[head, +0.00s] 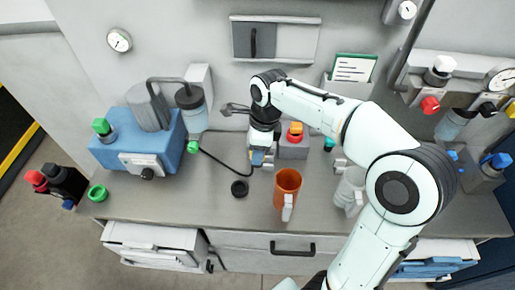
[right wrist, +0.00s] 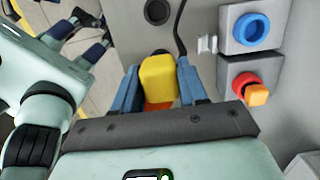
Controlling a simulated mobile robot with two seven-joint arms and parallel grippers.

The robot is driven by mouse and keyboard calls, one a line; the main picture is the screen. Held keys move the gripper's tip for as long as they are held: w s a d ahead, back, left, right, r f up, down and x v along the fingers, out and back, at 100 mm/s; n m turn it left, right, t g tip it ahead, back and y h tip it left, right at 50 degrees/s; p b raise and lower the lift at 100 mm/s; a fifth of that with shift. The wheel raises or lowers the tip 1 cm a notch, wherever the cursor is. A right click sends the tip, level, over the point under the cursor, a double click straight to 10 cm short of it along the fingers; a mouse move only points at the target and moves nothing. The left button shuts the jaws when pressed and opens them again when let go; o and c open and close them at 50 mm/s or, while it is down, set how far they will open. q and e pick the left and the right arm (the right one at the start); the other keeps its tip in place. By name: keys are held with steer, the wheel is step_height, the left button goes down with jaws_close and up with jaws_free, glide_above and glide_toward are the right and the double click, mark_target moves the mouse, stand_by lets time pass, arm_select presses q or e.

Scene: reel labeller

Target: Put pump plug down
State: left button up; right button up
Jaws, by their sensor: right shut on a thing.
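The pump plug is a yellow block (right wrist: 158,76) with an orange part below it in the right wrist view. My right gripper (right wrist: 158,88) is shut on it, with a blue finger on each side. In the head view my right gripper (head: 260,158) is above the back of the counter, left of the orange-and-red knob, and largely hides the plug. A black cable (head: 226,164) runs from there to the blue pump unit (head: 170,139) on the left. I cannot tell whether the plug touches the counter. My left gripper is not in view.
A box with an orange-and-red knob (head: 295,132) stands close to the right. A blue ring (right wrist: 251,29) shows beside it in the right wrist view. A black ring (head: 239,188) and an orange mug (head: 287,183) are in front. The counter (head: 190,205) is clear at front left.

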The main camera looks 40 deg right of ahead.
steer(key=shift+w+a+r+n, duration=0.15)
steer(key=shift+a+r+n, duration=0.05)
steer(key=shift+n, duration=0.2)
steer(key=w+a+r+n+g, duration=0.1)
steer(key=w+a+r+n, duration=0.25)
steer(key=n, duration=0.45)
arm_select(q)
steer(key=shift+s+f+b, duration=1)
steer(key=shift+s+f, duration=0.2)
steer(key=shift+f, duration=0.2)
arm_select(e)
steer(key=shift+a+f, duration=0.2)
steer(key=shift+f, duration=4.85)
steer(key=shift+a+f, duration=0.15)
steer(key=shift+f, duration=4.9)
